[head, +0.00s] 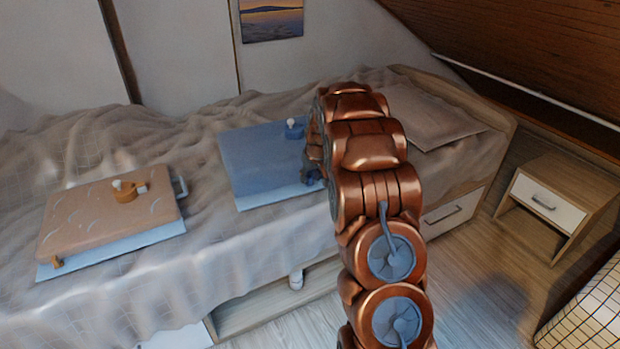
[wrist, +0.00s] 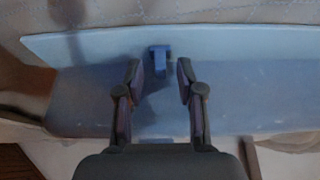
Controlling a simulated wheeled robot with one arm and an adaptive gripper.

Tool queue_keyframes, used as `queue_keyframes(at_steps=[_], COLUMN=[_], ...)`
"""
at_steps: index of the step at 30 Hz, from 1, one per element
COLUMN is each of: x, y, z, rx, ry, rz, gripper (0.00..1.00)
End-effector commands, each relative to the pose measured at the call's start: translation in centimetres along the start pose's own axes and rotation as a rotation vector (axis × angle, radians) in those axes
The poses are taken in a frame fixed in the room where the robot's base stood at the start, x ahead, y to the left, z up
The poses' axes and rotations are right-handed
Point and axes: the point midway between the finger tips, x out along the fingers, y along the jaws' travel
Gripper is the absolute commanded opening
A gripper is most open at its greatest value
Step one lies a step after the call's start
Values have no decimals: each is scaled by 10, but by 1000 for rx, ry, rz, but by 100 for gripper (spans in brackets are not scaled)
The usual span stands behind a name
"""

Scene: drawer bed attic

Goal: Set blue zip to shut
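A flat blue case (head: 258,158) lies on a light blue board (head: 275,196) on the bed. A small blue knob (head: 294,128) stands on the case's far part. In the wrist view a small blue tab (wrist: 159,58), which looks like the zip pull, sits where the blue case (wrist: 95,95) meets the light board (wrist: 220,48). My gripper (wrist: 159,68) is open, with a fingertip on either side of the tab and gaps between. In the head view my gripper (head: 313,172) is at the case's near right corner, partly hidden by my arm, which also covers the tab.
An orange-brown case (head: 90,218) with an orange knob (head: 133,190) and small front tab (head: 56,262) lies on the bed at left. A pillow (head: 430,112) lies at the bed's right end. A nightstand (head: 548,200) stands at right. Bare floor lies before the bed.

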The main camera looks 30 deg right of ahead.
Motion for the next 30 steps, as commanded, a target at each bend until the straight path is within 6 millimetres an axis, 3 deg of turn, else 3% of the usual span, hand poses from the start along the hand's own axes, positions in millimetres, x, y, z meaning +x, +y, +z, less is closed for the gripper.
queue_keyframes(at_steps=[11, 22, 30], x=[10, 10, 10], y=[0, 0, 0], z=[0, 0, 0], rx=[1, 0, 1], ry=[1, 1, 1], rz=[0, 0, 0], gripper=[38, 1, 0])
